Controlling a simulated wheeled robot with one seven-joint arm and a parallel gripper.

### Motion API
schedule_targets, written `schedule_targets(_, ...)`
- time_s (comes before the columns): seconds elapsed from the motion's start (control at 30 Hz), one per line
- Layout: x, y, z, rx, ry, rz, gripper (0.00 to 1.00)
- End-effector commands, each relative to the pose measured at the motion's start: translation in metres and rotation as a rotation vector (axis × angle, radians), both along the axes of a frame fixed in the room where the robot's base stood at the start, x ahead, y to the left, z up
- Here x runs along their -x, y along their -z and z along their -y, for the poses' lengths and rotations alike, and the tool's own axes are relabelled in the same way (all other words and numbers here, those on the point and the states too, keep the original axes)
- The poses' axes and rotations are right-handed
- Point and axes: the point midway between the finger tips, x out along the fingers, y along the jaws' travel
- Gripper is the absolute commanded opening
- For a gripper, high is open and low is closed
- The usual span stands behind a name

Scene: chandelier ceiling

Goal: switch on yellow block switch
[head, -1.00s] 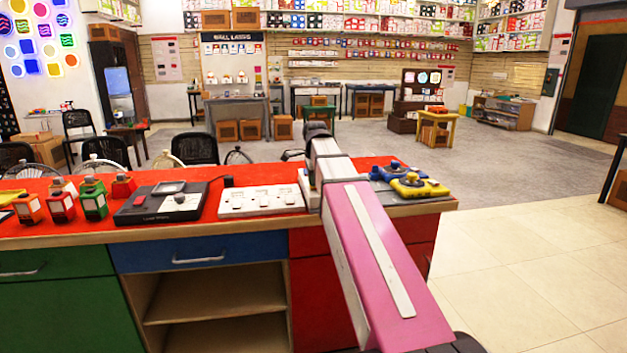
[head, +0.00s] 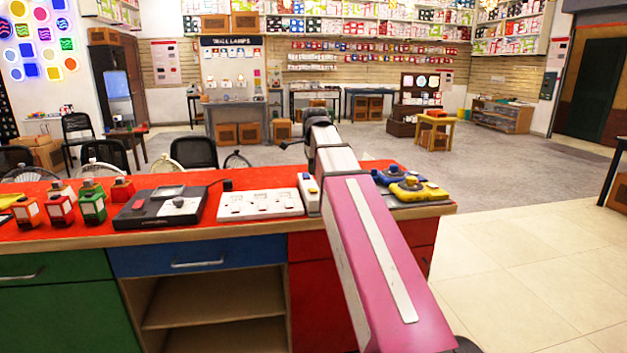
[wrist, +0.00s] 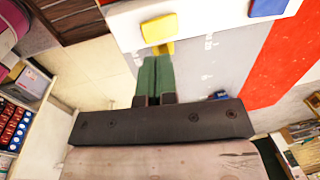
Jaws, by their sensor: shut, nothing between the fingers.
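The tips lie at a small yellow part, just below a yellow block (wrist: 159,28) on a white surface. Whether they touch it is unclear. A blue block (wrist: 270,7) is at the upper right. I cannot tell which head-view switch these blocks match.
The red counter (head: 345,172) also carries a white multi-switch panel (head: 260,204), a black meter-like device (head: 160,206) and several small coloured switches (head: 92,203) on the left. My arm crosses the counter between the white panel and the yellow switch. Open floor lies to the right.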

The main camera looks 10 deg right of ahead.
Motion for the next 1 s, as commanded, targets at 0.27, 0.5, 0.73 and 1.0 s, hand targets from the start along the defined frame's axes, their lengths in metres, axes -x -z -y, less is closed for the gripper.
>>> schedule_targets(0.27, 0.005, -0.039, 0.000, 0.000, 0.000, 0.001, 0.00)
schedule_targets(0.5, 0.007, -0.050, 0.000, 0.000, 0.000, 0.000, 0.00)
schedule_targets(0.73, 0.007, -0.050, 0.000, 0.000, 0.000, 0.000, 0.00)
schedule_targets(1.0, 0.001, -0.045, 0.023, 0.010, 0.016, 0.018, 0.00)
